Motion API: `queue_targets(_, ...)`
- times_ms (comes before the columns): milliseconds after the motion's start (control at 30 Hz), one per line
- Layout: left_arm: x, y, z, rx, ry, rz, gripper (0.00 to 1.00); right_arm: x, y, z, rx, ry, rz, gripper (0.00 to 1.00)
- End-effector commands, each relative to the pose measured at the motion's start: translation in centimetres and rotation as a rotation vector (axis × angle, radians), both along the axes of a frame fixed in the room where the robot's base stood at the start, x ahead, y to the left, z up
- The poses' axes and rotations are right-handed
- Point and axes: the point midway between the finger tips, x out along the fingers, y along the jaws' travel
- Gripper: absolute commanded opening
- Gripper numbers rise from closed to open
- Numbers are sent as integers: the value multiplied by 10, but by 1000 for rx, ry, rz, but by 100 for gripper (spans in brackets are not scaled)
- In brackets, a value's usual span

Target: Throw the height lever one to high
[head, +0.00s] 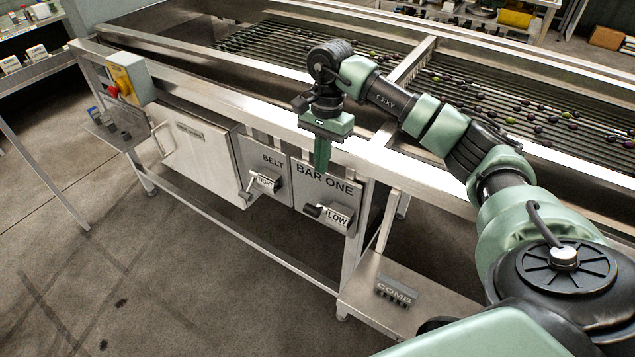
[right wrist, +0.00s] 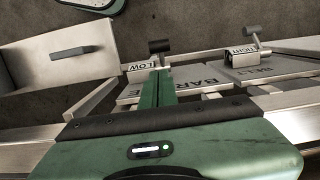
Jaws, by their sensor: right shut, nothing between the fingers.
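The BAR ONE panel (head: 315,184) hangs on the front of the sizer frame. Its lever has a black knob (head: 312,211), beside a plate reading LOW (head: 338,218). In the right wrist view, the knob (right wrist: 160,46) stands just beyond the fingertips, next to the LOW plate (right wrist: 141,66). My right gripper (head: 321,172) points down in front of the frame, above the lever, its green fingers together and empty. I cannot tell whether the fingertips touch the lever; they seem apart. My left gripper is not in view.
Left of it is the BELT panel (head: 262,163) with its lever and TIGHT plate (head: 265,181). A low metal shelf (head: 365,307) holds a COMB block (head: 396,291) at the right. A control box (head: 131,78) with a red button is at far left. Floor in front is clear.

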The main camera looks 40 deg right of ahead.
Motion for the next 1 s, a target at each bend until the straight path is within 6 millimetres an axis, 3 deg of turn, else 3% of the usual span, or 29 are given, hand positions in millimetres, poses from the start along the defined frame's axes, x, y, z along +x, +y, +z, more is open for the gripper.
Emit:
queue_targets(533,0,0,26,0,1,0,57,-5,13,-84,6,3,0,0)
queue_targets(1000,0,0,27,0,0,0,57,-5,14,-95,7,0,0,0)
